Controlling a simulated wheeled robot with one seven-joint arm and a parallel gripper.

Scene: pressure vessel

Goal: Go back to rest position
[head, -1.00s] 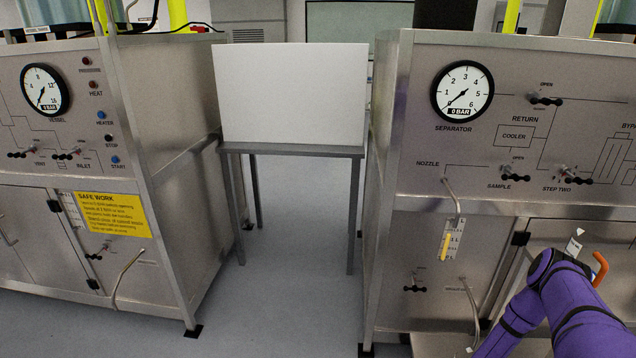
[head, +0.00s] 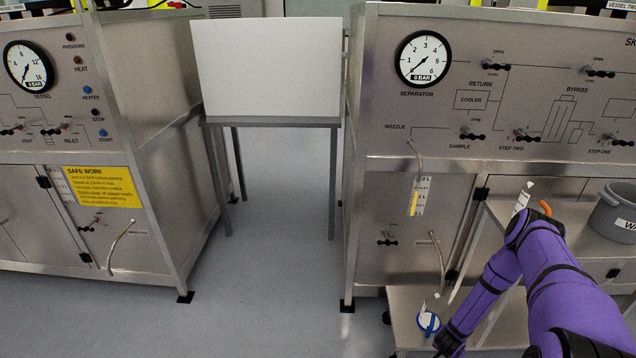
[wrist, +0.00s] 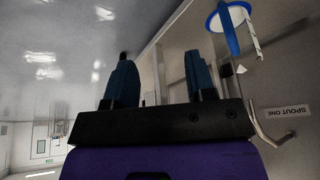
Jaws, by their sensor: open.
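My gripper (wrist: 160,82) shows in the wrist view with its two dark blue fingers apart and nothing between them. In the head view my purple arm is bent at the lower right, in front of the right-hand panel unit (head: 500,100); its gripper end is not clearly visible there.
A white disc with a blue rim and handle (head: 428,321) is low beside my arm. A grey bucket (head: 612,212) stands at the right. A white box sits on a grey table (head: 270,121) between the units. The floor (head: 270,290) ahead is clear.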

